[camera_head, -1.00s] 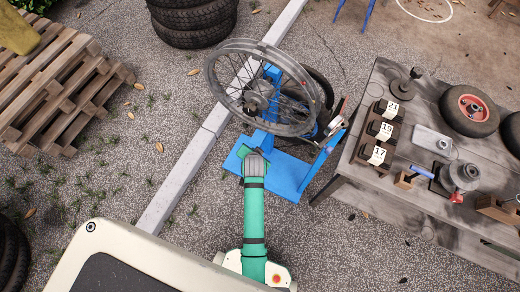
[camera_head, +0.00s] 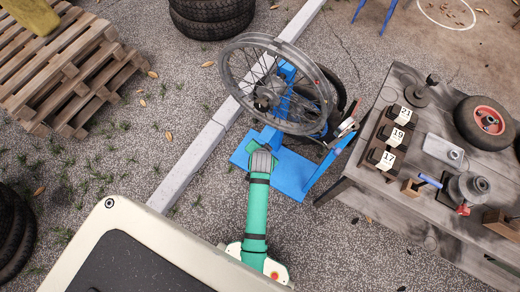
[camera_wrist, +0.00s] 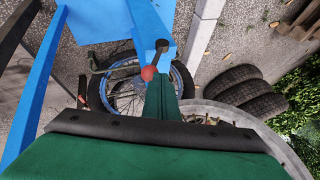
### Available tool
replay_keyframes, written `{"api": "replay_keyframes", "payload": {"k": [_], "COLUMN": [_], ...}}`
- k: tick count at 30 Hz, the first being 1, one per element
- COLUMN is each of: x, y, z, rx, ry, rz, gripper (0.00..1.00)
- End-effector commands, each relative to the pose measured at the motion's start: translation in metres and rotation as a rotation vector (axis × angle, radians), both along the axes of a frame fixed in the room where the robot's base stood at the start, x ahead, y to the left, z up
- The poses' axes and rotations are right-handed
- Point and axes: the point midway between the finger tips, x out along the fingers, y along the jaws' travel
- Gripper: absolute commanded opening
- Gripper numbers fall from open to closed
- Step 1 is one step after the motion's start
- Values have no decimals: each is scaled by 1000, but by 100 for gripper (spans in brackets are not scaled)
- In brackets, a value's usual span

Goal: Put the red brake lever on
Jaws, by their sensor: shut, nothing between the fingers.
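A blue wheel stand (camera_head: 290,175) carries a large spoked wheel rim (camera_head: 232,95). In the wrist view a red ball knob (camera_wrist: 149,73) on a dark rod, seemingly the brake lever, sits beside the stand's blue post (camera_wrist: 146,22). The lever cannot be made out in the head view. My gripper (camera_wrist: 161,88) is shut and empty, its fingers just below and right of the knob in the wrist view. I cannot tell whether they touch it. In the head view my own grey wrist at the stand's near side hides the fingers.
A workbench (camera_head: 405,205) with numbered blocks, a red-hubbed wheel (camera_head: 485,122) and a vise (camera_head: 468,188) stands close on the right. Stacked tyres (camera_head: 212,20) are behind; pallets (camera_head: 75,75) are left. A concrete kerb (camera_head: 190,160) runs past the stand. Open gravel lies left.

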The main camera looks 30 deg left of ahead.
Motion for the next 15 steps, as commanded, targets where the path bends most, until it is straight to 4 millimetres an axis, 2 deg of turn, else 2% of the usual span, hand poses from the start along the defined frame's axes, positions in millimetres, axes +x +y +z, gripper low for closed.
{"api": "replay_keyframes", "payload": {"k": [3,5,9,15], "x": [0,-3,-19,-39], "y": [18,23,6,-9], "z": [19,28,51,79], "rx": [8,11,13,15], "ry": [-9,-9,-10,-12], "rz": [7,6,2,6], "gripper": [0,0,0,0]}}
